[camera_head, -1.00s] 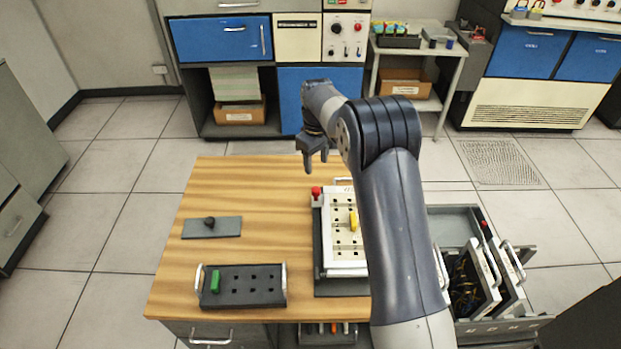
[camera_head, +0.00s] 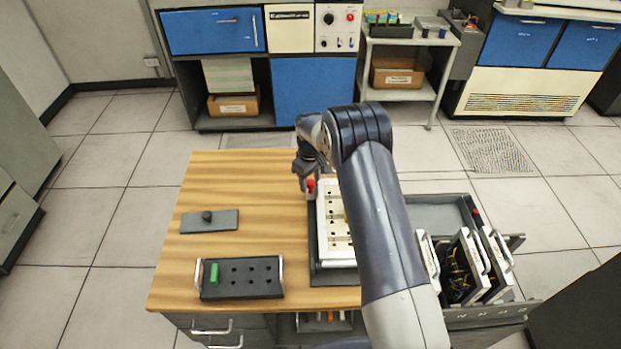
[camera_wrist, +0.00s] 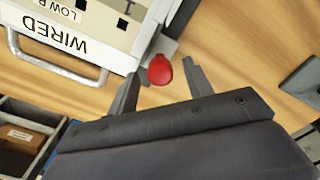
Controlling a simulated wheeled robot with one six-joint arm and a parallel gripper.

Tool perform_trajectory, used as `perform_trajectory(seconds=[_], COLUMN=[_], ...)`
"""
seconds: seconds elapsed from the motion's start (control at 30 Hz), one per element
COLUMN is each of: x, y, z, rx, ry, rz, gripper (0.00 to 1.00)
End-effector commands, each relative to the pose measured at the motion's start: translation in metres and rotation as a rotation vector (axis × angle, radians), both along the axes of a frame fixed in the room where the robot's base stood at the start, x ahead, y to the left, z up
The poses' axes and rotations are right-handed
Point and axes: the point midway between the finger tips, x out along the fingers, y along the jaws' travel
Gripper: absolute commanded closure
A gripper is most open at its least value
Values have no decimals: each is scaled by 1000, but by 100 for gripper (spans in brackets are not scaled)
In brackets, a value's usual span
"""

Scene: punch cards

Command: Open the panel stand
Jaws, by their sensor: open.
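The panel stand (camera_head: 315,268) is a dark grey base on the wooden table, and it holds a white panel (camera_head: 334,236) with rows of dark holes. A red knob (camera_head: 311,184) sits at the stand's far left corner. My gripper (camera_head: 308,184) is at that corner, partly hidden by my arm. In the wrist view, the red knob (camera_wrist: 160,70) lies between the open fingertips (camera_wrist: 160,82), with a gap on both sides. The panel's face (camera_wrist: 75,28) there reads "WIRED" and has a metal handle (camera_wrist: 55,68). My arm covers the right part of the panel.
A grey plate with a dark knob (camera_head: 223,221) lies left on the table. A dark rack (camera_head: 240,291) with a green peg (camera_head: 214,272) stands at the front left. An open drawer with upright panels (camera_head: 466,267) is at the right. The table's back left (camera_head: 235,178) is clear.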

Motion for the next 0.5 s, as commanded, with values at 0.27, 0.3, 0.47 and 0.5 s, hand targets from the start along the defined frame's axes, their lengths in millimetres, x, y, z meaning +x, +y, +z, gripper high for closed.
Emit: perform_trajectory(seconds=[0.27, 0.3, 0.47, 0.5], x=[0, 0, 0, 0], y=[0, 0, 0, 0], z=[0, 0, 0, 0], rx=[0, 0, 0, 0], ry=[0, 0, 0, 0], rz=[0, 0, 0, 0], gripper=[70, 74, 87, 90])
